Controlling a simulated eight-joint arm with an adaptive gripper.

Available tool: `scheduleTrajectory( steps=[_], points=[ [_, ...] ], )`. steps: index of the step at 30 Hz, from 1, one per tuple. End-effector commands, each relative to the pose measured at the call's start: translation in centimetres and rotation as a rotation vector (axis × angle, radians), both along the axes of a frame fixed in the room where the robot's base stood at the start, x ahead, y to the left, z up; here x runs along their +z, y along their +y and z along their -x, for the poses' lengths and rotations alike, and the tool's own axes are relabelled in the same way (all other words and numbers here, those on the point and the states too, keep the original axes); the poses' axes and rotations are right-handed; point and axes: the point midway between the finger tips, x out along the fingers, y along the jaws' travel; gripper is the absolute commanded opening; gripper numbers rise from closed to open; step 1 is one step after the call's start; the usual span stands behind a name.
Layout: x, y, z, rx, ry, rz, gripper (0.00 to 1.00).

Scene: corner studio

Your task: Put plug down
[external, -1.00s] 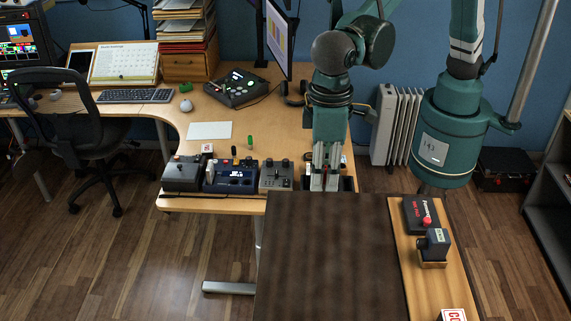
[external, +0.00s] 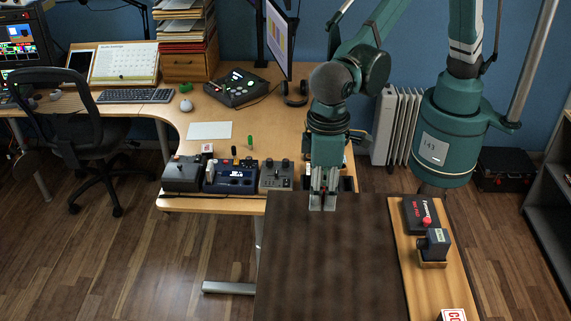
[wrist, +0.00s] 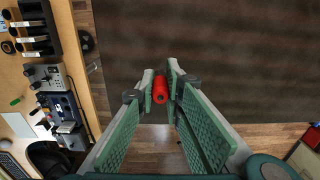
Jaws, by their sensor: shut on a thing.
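A red plug (wrist: 160,88) is held between my fingertips in the wrist view, seen with its round end toward the camera. My gripper (external: 323,205) is shut on it, over the far edge of the dark tabletop (external: 330,260). The gripper also shows in the wrist view (wrist: 161,89), with the dark tabletop (wrist: 200,40) behind it. In the external view the plug cannot be clearly made out. I cannot tell whether it touches the tabletop. A green plug (external: 250,141) and a black plug (external: 234,150) stand on the wooden desk.
Control boxes (external: 230,178) line the desk's front edge at left. A black rack (wrist: 32,30) shows at the wrist view's upper left. A wooden strip (external: 410,270) on the right bears a black box with a red button (external: 427,221) and a dark block (external: 435,243). The dark tabletop is bare.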

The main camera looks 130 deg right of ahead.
Motion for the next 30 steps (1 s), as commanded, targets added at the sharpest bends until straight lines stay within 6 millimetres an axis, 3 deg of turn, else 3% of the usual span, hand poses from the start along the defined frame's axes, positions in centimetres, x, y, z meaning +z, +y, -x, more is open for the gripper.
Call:
scheduleTrajectory(
  steps=[8, 19, 30],
  points=[
    [-0.3, 0.0, 0.0, 0.000, 0.000, 0.000, 0.00],
    [-3.6, 0.0, 0.0, 0.000, 0.000, 0.000, 0.00],
    [-3.9, 0.0, 0.0, 0.000, 0.000, 0.000, 0.00]
  ],
)
